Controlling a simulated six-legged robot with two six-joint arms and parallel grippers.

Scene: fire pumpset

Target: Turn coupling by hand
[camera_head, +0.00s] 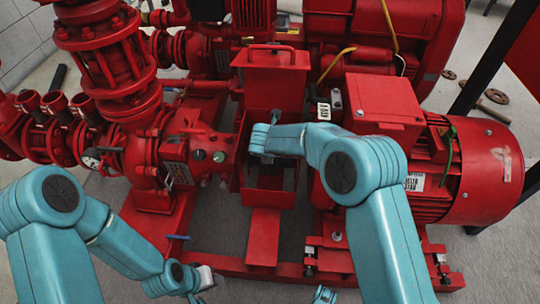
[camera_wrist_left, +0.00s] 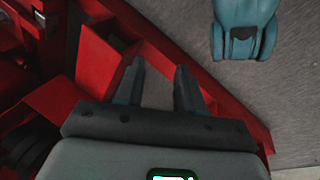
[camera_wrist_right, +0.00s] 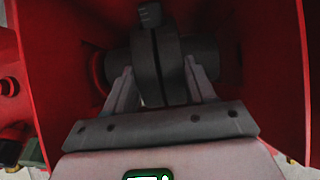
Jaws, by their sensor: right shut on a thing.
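The coupling (camera_wrist_right: 160,65) is a dark grey disc on a shaft, seen in the right wrist view between red guard walls. A small dark block sticks up from its top. My right gripper (camera_wrist_right: 157,75) is shut on the coupling, one finger on each side of its lower part. In the head view my right arm reaches into the opened red guard box (camera_head: 238,150), and the arm hides the coupling there. My left gripper (camera_wrist_left: 158,75) is open and empty above the red base frame (camera_wrist_left: 228,110). In the head view it is low, left of centre.
A red motor (camera_head: 480,165) stands to the right of the guard box, and a red pump (camera_head: 200,150) with pipes to the left. A red engine (camera_head: 380,40) is behind. Grey floor (camera_head: 225,240) shows between the red base beams.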

